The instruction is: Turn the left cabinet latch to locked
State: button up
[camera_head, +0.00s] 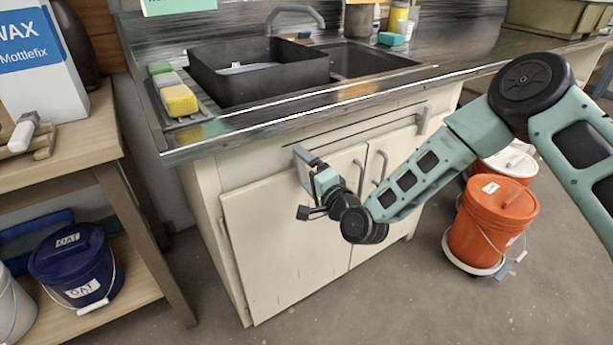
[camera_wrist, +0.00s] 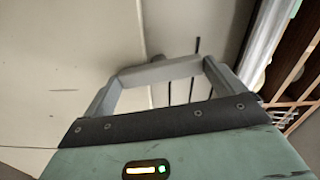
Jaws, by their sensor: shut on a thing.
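The cabinet under the sink has two cream doors, a left door (camera_head: 285,240) and a right door (camera_head: 400,185). The left latch (camera_head: 301,155) is a grey lever near the top of the left door, mostly hidden behind my gripper (camera_head: 308,172). In the wrist view, a grey bar of the latch (camera_wrist: 160,72) lies between the two fingers of my gripper (camera_wrist: 158,85). My gripper is shut on it. The latch's exact angle is hard to tell. A similar right latch (camera_head: 424,118) sits near the top of the right door.
The counter edge (camera_head: 300,105) juts out just above my gripper. Door handles (camera_head: 359,177) stand to its right. An orange bucket (camera_head: 493,222) stands on the floor at right. A wooden shelf (camera_head: 75,150) with a blue bucket (camera_head: 72,262) is at left. The floor in front is clear.

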jog(key=shift+m+b, duration=0.3)
jog(key=shift+m, duration=0.8)
jog(key=o, duration=0.6)
jog(key=shift+d, duration=0.1)
jog(key=v, duration=1.7)
jog(key=shift+s+d, duration=0.15)
